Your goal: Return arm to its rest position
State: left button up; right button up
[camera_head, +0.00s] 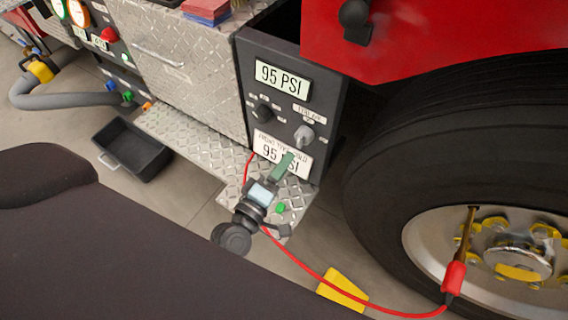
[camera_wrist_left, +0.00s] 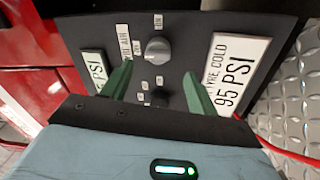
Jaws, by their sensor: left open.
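My left gripper (camera_head: 284,165) is in front of the lower part of the dark control panel (camera_head: 330,95), overlapping the white "95 PSI" placard in the head view. Its green fingers (camera_wrist_left: 157,85) are apart and empty in the left wrist view. The panel has a "95 PSI" display (camera_head: 283,80), a dark knob (camera_head: 263,111) and a grey knob (camera_head: 303,136). In the left wrist view the grey knob (camera_wrist_left: 157,49) shows beyond the fingers. A red hose (camera_head: 325,283) runs to a red chuck (camera_head: 454,277) at the wheel's valve stem. My right gripper is out of view.
The large tyre (camera_head: 385,190) and red bodywork (camera_head: 430,40) stand right of the panel. A diamond-plate step (camera_head: 190,138) lies below. A black bin (camera_head: 132,148) and a yellow chock (camera_head: 343,289) are on the floor. A grey hose (camera_head: 60,100) is at the left.

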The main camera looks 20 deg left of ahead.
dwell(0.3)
pick_arm(q)
jog(key=s+a+f+m+g, duration=0.1)
jog(key=s+f+m+g, duration=0.35)
jog(key=s, duration=0.75)
jog(key=s+a+f+m+g, duration=0.1)
jog(key=s+f+m+g, duration=0.4)
jog(key=s, duration=0.7)
jog(key=s+a+f+m+g, duration=0.1)
jog(key=s+f+m+g, duration=0.35)
jog(key=s, duration=0.75)
jog(key=w+r+t+p, duration=0.2)
jog(key=w+r+p, duration=0.1)
jog(key=r+p, duration=0.5)
jog(key=w+r+m+t+p, duration=0.1)
jog(key=w+r+t+p, duration=0.1)
jog(key=r+p, duration=0.6)
jog(key=shift+w+a+r+m+y+p, duration=0.15)
jog(key=shift+w+a+m+y+p, duration=0.25)
jog(key=shift+p, duration=0.45)
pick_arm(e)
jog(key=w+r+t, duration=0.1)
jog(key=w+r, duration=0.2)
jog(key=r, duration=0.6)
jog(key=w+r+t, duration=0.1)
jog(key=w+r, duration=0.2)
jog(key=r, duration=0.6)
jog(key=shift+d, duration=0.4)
